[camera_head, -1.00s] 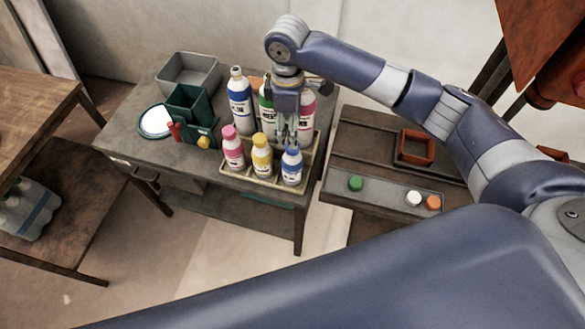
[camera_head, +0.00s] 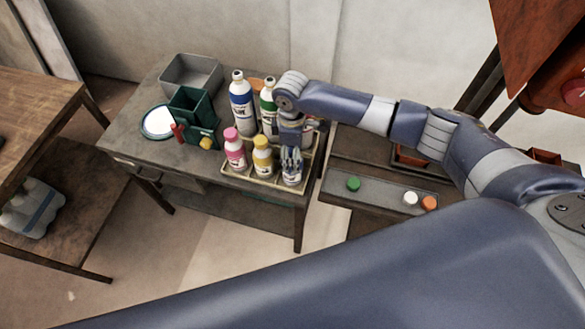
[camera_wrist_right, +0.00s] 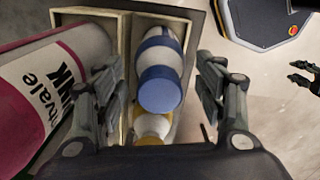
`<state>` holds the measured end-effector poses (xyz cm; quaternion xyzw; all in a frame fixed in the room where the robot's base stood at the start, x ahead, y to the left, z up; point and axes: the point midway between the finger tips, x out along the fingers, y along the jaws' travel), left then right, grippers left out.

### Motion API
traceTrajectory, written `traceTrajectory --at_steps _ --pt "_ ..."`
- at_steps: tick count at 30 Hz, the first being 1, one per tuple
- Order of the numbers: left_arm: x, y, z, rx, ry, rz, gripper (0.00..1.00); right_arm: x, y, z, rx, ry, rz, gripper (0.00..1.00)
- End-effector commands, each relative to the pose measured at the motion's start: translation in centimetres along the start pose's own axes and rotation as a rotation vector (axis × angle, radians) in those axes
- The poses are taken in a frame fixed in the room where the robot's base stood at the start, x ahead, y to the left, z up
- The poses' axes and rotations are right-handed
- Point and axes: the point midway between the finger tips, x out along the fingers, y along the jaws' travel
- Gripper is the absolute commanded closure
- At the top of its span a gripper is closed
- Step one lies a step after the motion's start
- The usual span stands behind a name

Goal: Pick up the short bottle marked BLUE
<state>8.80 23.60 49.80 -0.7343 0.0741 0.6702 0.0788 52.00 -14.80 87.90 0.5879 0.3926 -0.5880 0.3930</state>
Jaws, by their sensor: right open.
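The short bottle with the blue cap stands upright in the front right of a shallow tray (camera_head: 240,181). In the right wrist view its blue cap (camera_wrist_right: 160,90) and white body with a blue band lie between my fingers; its marking is not readable. My right gripper (camera_head: 291,156) points down over this bottle, with its fingers on either side of the cap. It is open (camera_wrist_right: 165,95), with gaps on both sides and no visible grip. In the head view the gripper hides the cap; part of the lower body (camera_head: 292,179) shows. A dark claw-like shape, possibly my left gripper, shows at the wrist view's right edge.
A yellow-capped short bottle (camera_head: 262,160) and a pink-capped one (camera_head: 235,155) stand to its left. Tall blue-label (camera_head: 241,105) and green-label (camera_head: 268,105) bottles stand behind. A tall pink bottle (camera_wrist_right: 50,85) is close to one finger. A side shelf (camera_head: 380,192) is at the right.

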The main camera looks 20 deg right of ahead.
Motion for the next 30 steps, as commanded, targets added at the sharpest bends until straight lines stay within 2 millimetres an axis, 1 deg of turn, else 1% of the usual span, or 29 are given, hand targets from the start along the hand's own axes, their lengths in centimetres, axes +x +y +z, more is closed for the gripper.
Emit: traceTrajectory --at_steps 2,3,5,6,8,9,10,11,23,30 --pt "0.0 0.0 0.0 0.0 0.0 0.0 0.6 0.0 0.0 0.0 0.0 0.0 0.0 0.36" --pt "0.0 0.0 0.0 0.0 0.0 0.0 0.6 0.0 0.0 0.0 0.0 0.0 0.0 0.45" --pt "0.0 0.0 0.0 0.0 0.0 0.0 0.6 0.0 0.0 0.0 0.001 0.0 0.0 0.58" --pt "0.0 0.0 0.0 0.0 0.0 0.0 0.6 0.0 0.0 0.0 0.001 0.0 0.0 0.68" --pt "0.0 0.0 0.0 0.0 0.0 0.0 0.6 -0.1 0.0 0.0 0.001 0.0 0.0 0.81" --pt "0.0 0.0 0.0 0.0 0.0 0.0 0.6 0.0 0.0 0.0 0.001 0.0 0.0 0.9" --pt "0.0 0.0 0.0 0.0 0.0 0.0 0.6 0.0 0.0 0.0 0.001 0.0 0.0 0.97" --pt "0.0 0.0 0.0 0.0 0.0 0.0 0.6 0.0 0.0 0.0 0.001 0.0 0.0 1.0" --pt "0.2 0.0 0.0 -0.001 0.001 0.0 0.6 -0.3 0.0 0.0 0.001 0.001 0.0 1.0" --pt "0.7 0.1 0.0 -0.002 0.001 0.001 0.6 -1.6 0.1 0.0 0.002 0.001 0.0 1.0"
